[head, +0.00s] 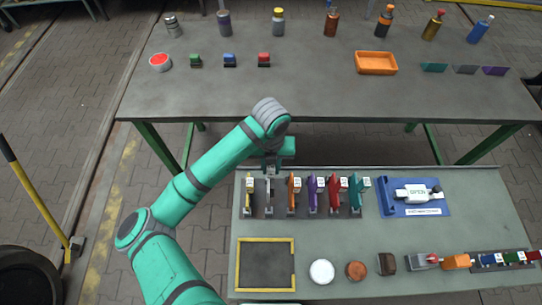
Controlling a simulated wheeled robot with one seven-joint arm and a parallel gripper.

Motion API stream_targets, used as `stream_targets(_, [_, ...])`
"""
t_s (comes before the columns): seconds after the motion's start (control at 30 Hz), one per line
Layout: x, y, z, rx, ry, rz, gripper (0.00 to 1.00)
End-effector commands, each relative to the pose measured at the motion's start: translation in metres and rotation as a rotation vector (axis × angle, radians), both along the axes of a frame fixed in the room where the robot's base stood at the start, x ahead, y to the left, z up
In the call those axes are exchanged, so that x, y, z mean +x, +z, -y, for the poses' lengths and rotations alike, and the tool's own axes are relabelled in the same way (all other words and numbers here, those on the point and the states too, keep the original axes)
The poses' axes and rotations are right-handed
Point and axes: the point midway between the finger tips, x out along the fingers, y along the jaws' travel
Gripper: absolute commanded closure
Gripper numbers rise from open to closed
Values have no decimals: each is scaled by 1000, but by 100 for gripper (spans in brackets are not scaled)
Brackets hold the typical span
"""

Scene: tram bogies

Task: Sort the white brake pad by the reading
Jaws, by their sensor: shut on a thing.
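My gripper (272,168) is over the near bench, at the left part of a row of upright brake pads. It is shut on a pale pad that I take for the white brake pad (269,188), which is upright in the row; whether it is clear of its slot I cannot tell.
A yellow-edged dark tray (265,239) lies at the near bench's front left. Right of it are a white disc (321,271), a brown disc (356,270) and a dark block (387,263). The far table holds an orange tray (376,62), a red button (160,61) and several bottles.

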Motion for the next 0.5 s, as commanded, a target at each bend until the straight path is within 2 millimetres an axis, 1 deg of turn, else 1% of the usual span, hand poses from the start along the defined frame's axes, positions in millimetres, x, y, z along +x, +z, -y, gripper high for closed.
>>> stream_targets(0.37, [1,1,1,0,-5,1,100])
stream_targets(0.5, [1,-3,1,-1,-3,-1,100])
